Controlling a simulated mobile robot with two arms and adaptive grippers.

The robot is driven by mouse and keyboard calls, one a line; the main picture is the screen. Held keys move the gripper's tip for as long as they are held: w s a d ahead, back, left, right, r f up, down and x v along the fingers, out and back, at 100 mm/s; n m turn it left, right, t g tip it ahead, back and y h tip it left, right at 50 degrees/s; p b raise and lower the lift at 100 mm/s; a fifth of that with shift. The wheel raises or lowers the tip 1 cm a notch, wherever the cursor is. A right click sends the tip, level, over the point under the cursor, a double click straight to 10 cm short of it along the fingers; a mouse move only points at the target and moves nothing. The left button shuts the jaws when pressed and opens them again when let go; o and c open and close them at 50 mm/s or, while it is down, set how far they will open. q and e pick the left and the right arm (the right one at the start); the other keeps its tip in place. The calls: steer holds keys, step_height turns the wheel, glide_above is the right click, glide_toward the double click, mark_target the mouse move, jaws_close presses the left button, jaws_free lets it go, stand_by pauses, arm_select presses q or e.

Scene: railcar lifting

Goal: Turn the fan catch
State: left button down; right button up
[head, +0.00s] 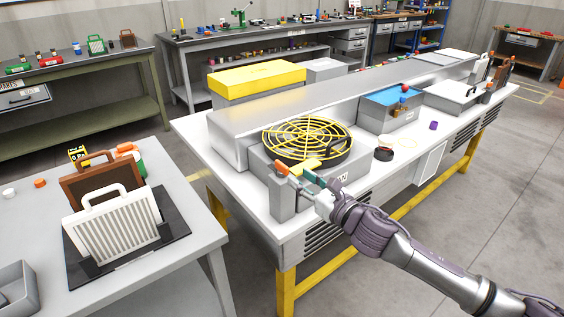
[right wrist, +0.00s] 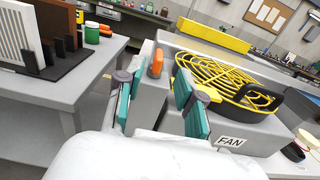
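The fan (head: 310,142) has a round yellow guard over a dark ring and sits on a grey housing. The right wrist view also shows the fan (right wrist: 225,80), above a FAN label. An orange catch-like piece (head: 281,169) stands at the near left corner of the housing, and it also shows in the right wrist view (right wrist: 155,63). A yellow tab (head: 311,163) lies at the guard's near edge. My right gripper (head: 297,173) is open, its teal fingers apart. In the right wrist view the orange piece appears beyond the gap between the fingers; contact is not visible. My left gripper is out of view.
A long grey duct (head: 350,85) runs behind the fan. A blue-topped box (head: 392,108) stands to its right on the white bench. A side table at left holds a white filter (head: 112,225) and a brown one (head: 100,183) in a black rack.

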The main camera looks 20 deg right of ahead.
mark_target(288, 169)
steer(key=p+x, duration=0.1)
steer(key=x, duration=0.7)
steer(key=shift+w+a, duration=0.1)
steer(key=shift+w, duration=0.15)
jaws_close()
